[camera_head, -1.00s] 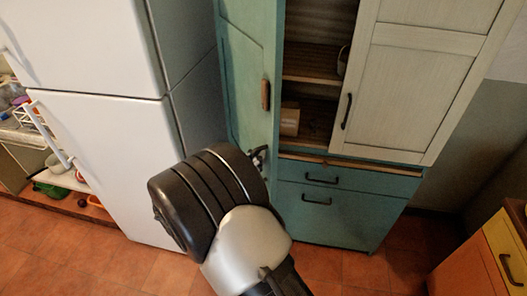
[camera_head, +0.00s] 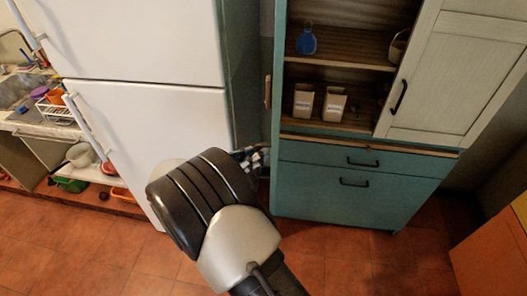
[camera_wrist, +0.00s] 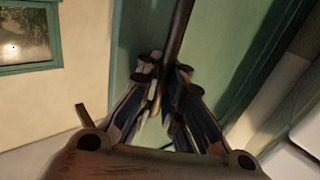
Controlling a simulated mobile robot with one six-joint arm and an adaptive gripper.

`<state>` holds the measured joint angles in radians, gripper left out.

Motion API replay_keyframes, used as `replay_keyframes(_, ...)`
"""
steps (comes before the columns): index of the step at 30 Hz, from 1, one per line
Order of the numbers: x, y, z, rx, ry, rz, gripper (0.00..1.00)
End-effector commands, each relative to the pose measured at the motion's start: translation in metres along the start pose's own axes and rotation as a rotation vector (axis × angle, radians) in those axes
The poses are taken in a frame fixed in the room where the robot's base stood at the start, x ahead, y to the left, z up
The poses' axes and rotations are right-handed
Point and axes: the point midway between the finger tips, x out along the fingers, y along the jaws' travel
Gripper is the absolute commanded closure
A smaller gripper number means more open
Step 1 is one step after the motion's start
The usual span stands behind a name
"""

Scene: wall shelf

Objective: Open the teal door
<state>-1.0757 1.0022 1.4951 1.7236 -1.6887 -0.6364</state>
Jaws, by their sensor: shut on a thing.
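The teal door (camera_head: 277,85) is the tall left door of the cabinet. In the head view it stands swung out and is seen nearly edge-on, with its brown handle (camera_head: 267,92) sticking out to the left. My gripper (camera_head: 258,156) is at the lower part of the door, below the handle. In the wrist view a broad teal surface of the door (camera_wrist: 222,50) fills the upper middle. The exact contact is partly hidden by the fingers.
The shelves hold a blue item (camera_head: 306,41) and two small cartons (camera_head: 333,104). A cream door (camera_head: 455,75) covers the right side. Teal drawers (camera_head: 350,185) are below. A white refrigerator (camera_head: 150,120) stands close on the left. An orange cabinet (camera_head: 490,255) is at the right.

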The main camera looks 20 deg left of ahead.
Motion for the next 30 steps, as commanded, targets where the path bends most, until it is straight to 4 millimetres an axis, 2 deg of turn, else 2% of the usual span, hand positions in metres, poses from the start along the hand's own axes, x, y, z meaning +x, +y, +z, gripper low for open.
replay_keyframes(11,-0.0024,0.0027,0.0041,-0.012,-0.004,0.007,1.0)
replay_keyframes(12,-0.0024,0.0027,0.0041,-0.012,-0.004,0.007,0.93)
replay_keyframes(22,-0.0016,0.0015,0.0025,-0.006,-0.004,0.005,0.71)
replay_keyframes(30,-0.0013,0.0008,0.0014,-0.003,-0.003,0.005,0.71)
